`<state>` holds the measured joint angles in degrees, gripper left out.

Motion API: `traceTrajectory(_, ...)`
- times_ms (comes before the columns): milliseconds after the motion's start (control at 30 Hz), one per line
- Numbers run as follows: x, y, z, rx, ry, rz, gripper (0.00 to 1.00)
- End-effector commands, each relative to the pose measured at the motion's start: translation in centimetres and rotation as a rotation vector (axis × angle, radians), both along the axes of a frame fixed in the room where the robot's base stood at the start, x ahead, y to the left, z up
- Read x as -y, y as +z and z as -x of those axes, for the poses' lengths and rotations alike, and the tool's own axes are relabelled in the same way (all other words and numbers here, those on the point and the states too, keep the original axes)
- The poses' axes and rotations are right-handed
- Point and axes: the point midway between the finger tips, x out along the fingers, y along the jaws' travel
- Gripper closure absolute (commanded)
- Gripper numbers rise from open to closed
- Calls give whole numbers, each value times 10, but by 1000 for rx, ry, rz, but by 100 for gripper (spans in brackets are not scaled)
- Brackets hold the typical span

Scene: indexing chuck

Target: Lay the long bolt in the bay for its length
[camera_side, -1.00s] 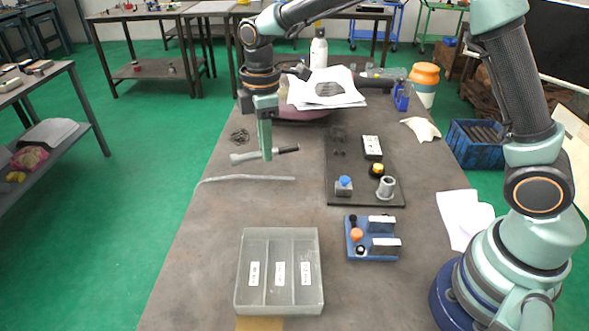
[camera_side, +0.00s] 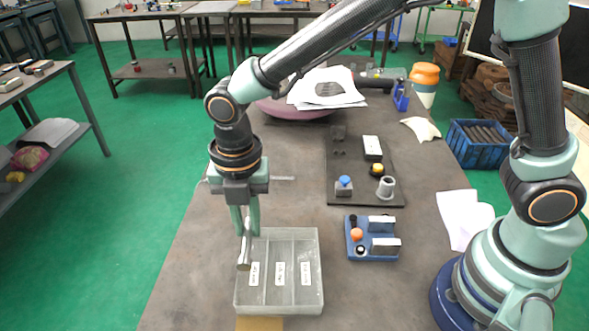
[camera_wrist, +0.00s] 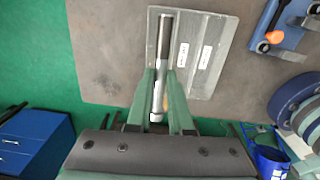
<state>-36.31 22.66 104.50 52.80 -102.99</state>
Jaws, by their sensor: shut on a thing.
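My gripper (camera_side: 246,228) points down at the left rear part of the clear three-bay tray (camera_side: 280,233). It is shut on the long bolt (camera_side: 245,252), a grey metal bolt whose head faces the side camera. In the wrist view the bolt (camera_wrist: 160,72) lies lengthwise between the two fingers (camera_wrist: 161,90), dark threaded end at the top, head at the bottom. There it overlaps the leftmost bay of the tray (camera_wrist: 228,40). Each bay has a white label, too small to read. I cannot tell whether the bolt touches the tray floor.
A blue fixture (camera_side: 357,254) with grey blocks and an orange knob stands right of the tray. A dark plate (camera_side: 335,180) with small parts lies behind it. Papers (camera_side: 328,88) lie farther back. The table between tray and fixture is clear.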

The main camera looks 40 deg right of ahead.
Motion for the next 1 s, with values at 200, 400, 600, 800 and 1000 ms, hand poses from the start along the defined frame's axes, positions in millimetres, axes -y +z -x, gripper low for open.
traceTrajectory(200,1,-6,-1,3,-2,-2,100)
traceTrajectory(400,1,-23,0,1,-2,-1,100)
traceTrajectory(600,1,-41,0,3,-3,-2,100)
traceTrajectory(800,1,-58,0,2,-3,-1,100)
traceTrajectory(1000,1,-72,-1,3,-3,-2,100)
